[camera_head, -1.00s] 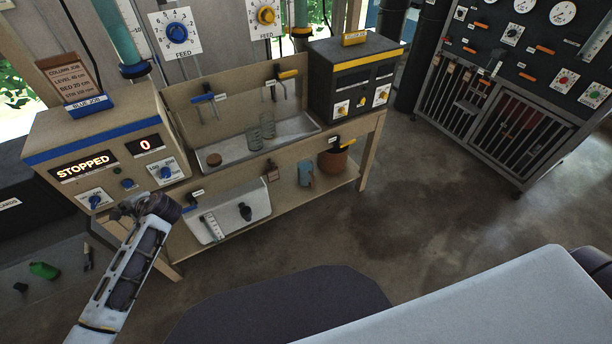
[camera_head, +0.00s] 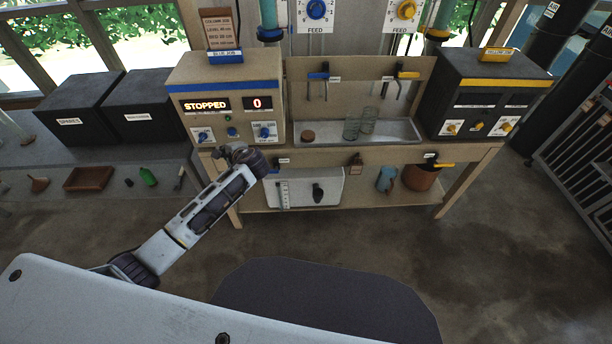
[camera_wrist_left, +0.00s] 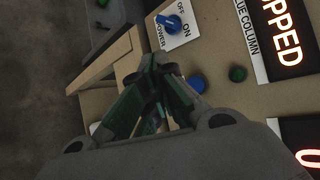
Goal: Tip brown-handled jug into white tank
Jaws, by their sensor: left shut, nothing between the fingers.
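A small blue jug (camera_head: 385,179) stands on the lower shelf of the bench, right of centre in the head view; a darker part at its right side may be the handle, too small to be sure. The white tank (camera_head: 330,190) sits on the same shelf to its left, with a scale strip and a dark knob or tap on its front. My left gripper (camera_head: 238,153) is in front of the blue column's control box, above and left of the tank, and well apart from the jug. In the left wrist view its fingers (camera_wrist_left: 166,68) are together and empty. My right gripper is out of view.
The control box (camera_head: 178,108) reads STOPPED and 0. A tray (camera_head: 405,131) with glass beakers lies on the bench top. A terracotta pot (camera_head: 420,178) stands right of the jug. A brown bottle (camera_head: 355,165) is between tank and jug. The floor in front is open.

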